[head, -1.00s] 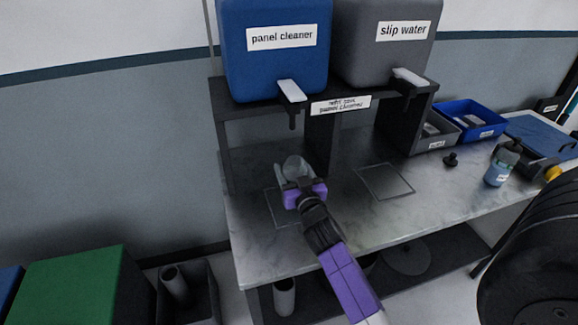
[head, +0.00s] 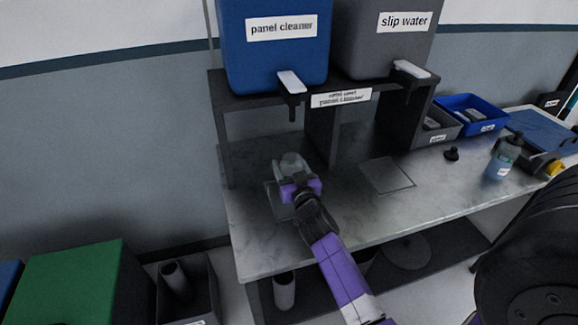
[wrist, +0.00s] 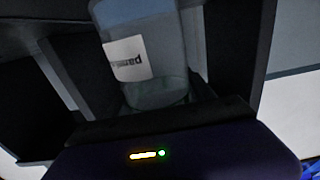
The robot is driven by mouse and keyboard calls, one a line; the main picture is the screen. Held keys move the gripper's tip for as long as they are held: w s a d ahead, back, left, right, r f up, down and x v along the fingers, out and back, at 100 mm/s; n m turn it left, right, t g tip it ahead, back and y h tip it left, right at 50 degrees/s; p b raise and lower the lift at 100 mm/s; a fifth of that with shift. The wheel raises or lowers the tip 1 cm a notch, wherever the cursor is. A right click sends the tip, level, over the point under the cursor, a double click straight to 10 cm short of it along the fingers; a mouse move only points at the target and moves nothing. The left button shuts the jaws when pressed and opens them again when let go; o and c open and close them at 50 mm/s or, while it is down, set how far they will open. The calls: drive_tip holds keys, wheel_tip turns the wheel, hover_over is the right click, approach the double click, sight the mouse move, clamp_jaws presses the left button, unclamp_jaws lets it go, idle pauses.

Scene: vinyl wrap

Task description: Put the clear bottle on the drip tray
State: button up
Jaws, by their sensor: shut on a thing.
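The clear bottle (head: 290,163) is held upright or nearly so in my gripper (head: 296,184), over the left part of the bench. In the wrist view the bottle (wrist: 158,92) is see-through, with a white label that reads upside down. A flat square drip tray (head: 273,208) lies on the bench below the blue panel cleaner container, partly hidden by my gripper. A second square tray (head: 388,175) lies bare to its right. I cannot tell whether the bottle's base touches the left tray.
The panel cleaner container (head: 275,60) and grey slip water container (head: 384,50) stand on a dark rack with taps over the trays. A spray bottle (head: 502,160), a black cap (head: 452,154) and a blue bin (head: 470,104) are at the right. The bench front is clear.

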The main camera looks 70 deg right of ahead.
drive_tip(key=o, duration=1.4)
drive_tip(key=shift+o, duration=0.2)
drive_tip(key=shift+r, duration=0.1)
drive_tip(key=b+v, duration=0.3)
drive_tip(key=v, duration=0.7)
drive_tip(key=shift+s+a, duration=0.15)
drive_tip(key=shift+a, duration=0.1)
drive_tip(key=a+f+n+y, duration=0.1)
drive_tip(key=a, duration=0.2)
drive_tip(key=a+f+t+y, duration=0.1)
drive_tip(key=a, duration=0.3)
drive_tip(key=s+a+n+y, duration=0.1)
drive_tip(key=a, duration=0.3)
drive_tip(key=shift+s+f+n+t+b, duration=0.1)
drive_tip(key=shift+f+n+t+b, duration=0.2)
drive_tip(key=shift+f+t, duration=0.1)
drive_tip(key=s+a+r+n+y, duration=0.1)
drive_tip(key=s+a+n+y, duration=0.1)
drive_tip(key=s+a, duration=0.3)
drive_tip(key=s+a+r+n+y, duration=0.1)
drive_tip(key=s+a+n+y, duration=0.2)
drive_tip(key=a, duration=0.8)
drive_tip(key=s+a+r+n+t+y, duration=0.1)
drive_tip(key=s+a+n+y, duration=0.1)
drive_tip(key=s+a+y, duration=0.3)
drive_tip(key=s+a, duration=0.2)
drive_tip(key=a, duration=0.1)
drive_tip(key=shift+s+a+r+y, duration=0.2)
drive_tip(key=shift+a+r+y, duration=0.1)
drive_tip(key=shift+r, duration=0.1)
